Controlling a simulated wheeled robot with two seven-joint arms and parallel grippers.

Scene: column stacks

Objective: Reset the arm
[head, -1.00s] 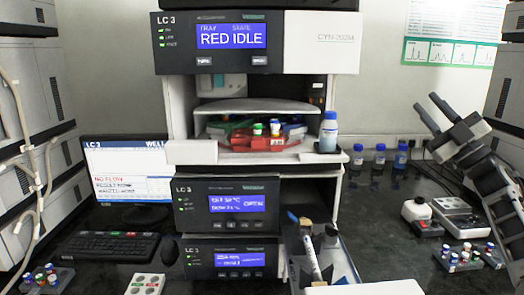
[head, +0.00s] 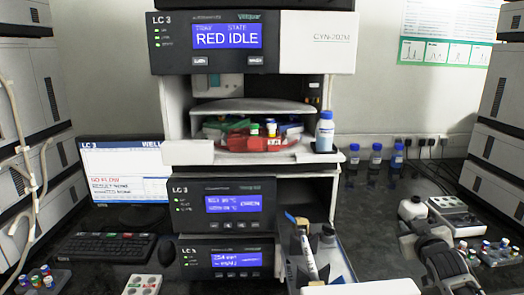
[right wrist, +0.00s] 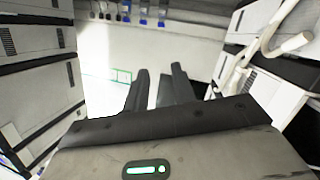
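My right gripper (head: 418,236) is low at the right of the head view, in front of the bench items there. In the right wrist view its two dark fingers (right wrist: 160,72) stand apart with nothing held between them. The picture in that view is upside down, with the wall and blue-capped bottles beyond the fingers. My left gripper is in neither view now.
The LC 3 instrument stack (head: 255,45) stands in the middle, with a red vial tray (head: 258,143) in its open bay. Blue-capped bottles (head: 375,160) stand at the back right. Vial racks (head: 500,252) and a grey-white device (head: 455,212) lie near my right gripper.

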